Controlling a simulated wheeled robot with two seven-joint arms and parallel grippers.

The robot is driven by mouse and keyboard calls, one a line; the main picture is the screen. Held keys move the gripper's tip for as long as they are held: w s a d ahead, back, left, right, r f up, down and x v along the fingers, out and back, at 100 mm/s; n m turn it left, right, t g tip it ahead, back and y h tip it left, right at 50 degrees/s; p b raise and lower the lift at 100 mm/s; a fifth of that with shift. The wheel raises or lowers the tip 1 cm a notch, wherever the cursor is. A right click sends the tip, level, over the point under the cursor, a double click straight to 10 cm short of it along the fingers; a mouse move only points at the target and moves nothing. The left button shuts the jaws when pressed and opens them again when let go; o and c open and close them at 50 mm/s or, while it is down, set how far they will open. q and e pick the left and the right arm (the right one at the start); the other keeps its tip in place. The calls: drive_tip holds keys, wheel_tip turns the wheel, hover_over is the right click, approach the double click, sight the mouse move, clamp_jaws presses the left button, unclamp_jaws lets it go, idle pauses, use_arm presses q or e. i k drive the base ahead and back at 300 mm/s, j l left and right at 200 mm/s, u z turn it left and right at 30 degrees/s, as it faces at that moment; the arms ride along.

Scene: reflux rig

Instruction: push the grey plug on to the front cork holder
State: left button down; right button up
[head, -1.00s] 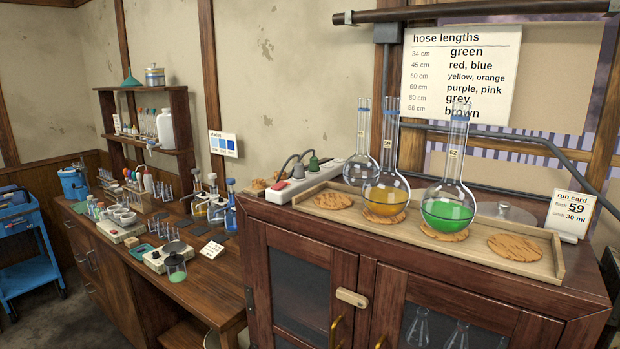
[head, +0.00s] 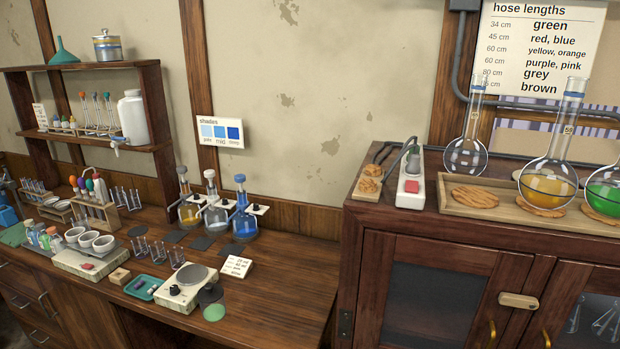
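A wooden block with two round cork holders stands at the left end of the cabinet top. The front cork holder (head: 368,187) is nearer the cabinet's front edge, and the back cork holder (head: 373,170) is just behind it. A white power strip (head: 411,196) with a red switch lies right of the block. A grey-green plug (head: 413,162) sits at the strip, with a dark cable arching beside it. Plugs and cable overlap here, so I cannot tell for sure which one is the grey plug. Neither of my grippers is in view.
A wooden tray (head: 478,209) with round-bottom flasks on cork rings stands right of the strip. A lower bench (head: 285,275) on the left carries flasks, racks and a balance. The cabinet top's front edge is close to the block and strip.

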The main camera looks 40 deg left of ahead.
sight(413, 167)
drive_tip(key=k+j, duration=0.1)
drive_tip(key=j, duration=0.3)
drive_tip(key=k+j, duration=0.1)
drive_tip(key=j, duration=0.3)
drive_tip(key=k+j, duration=0.15)
drive_tip(key=j, duration=0.25)
